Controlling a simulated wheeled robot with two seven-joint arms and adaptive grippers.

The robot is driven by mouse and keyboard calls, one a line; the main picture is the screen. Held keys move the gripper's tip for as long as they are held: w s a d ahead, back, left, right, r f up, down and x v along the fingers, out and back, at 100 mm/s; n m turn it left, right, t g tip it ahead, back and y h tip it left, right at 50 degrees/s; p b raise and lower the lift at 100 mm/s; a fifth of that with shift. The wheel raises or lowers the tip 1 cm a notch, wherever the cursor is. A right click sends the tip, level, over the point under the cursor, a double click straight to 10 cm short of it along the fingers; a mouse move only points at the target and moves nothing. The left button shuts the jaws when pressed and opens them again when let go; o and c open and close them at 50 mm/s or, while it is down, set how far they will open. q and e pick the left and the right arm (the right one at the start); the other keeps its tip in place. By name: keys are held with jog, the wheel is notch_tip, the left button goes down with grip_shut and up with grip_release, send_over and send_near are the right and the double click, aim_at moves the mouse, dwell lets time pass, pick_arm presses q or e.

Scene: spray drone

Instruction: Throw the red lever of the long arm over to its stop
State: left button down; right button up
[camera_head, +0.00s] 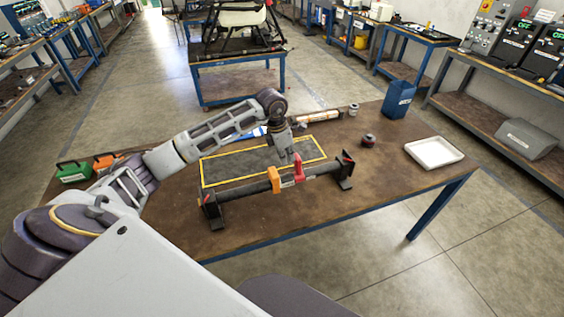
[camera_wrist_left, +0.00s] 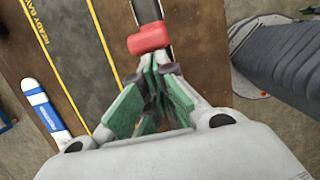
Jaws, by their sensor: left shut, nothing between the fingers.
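The long arm (camera_head: 322,169) is a dark tube lying across two black stands with red clamps, near the front of the brown worktable. It also shows at the top of the left wrist view (camera_wrist_left: 147,10). The red lever (camera_head: 299,168) stands up on the tube beside an orange piece (camera_head: 274,179). In the left wrist view the red lever (camera_wrist_left: 150,39) is just beyond my fingertips. My left gripper (camera_head: 288,158) is right at the lever, its green-padded fingers (camera_wrist_left: 156,62) closed together and empty. I cannot tell whether they touch the lever. My right gripper is out of view.
A yellow-edged dark mat (camera_head: 222,168) lies behind the tube. A white tray (camera_head: 434,152), a blue bin (camera_head: 398,99) and a small dark round part (camera_head: 369,140) stand to the right. Green (camera_head: 73,172) and orange cases are at the left. The table's front right is clear.

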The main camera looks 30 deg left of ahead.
pick_arm(q)
jog(key=shift+w+d+r+b, duration=0.2)
jog(key=shift+w+d+b, duration=0.05)
jog(key=shift+w+d, duration=0.15)
jog(key=shift+w+d+r+b, duration=0.2)
jog(key=shift+w+d, duration=0.05)
jog(key=shift+w, duration=0.15)
jog(key=shift+w+d+r+b, duration=0.2)
jog(key=shift+w+d+b, duration=0.6)
jog(key=shift+w+d, duration=0.4)
jog(key=w+d+b, duration=0.1)
jog(key=w+d+f+b, duration=0.1)
jog(key=w, duration=0.1)
jog(key=shift+w+d+f, duration=0.1)
jog(key=shift+w+d, duration=0.05)
jog(key=shift+d, duration=0.15)
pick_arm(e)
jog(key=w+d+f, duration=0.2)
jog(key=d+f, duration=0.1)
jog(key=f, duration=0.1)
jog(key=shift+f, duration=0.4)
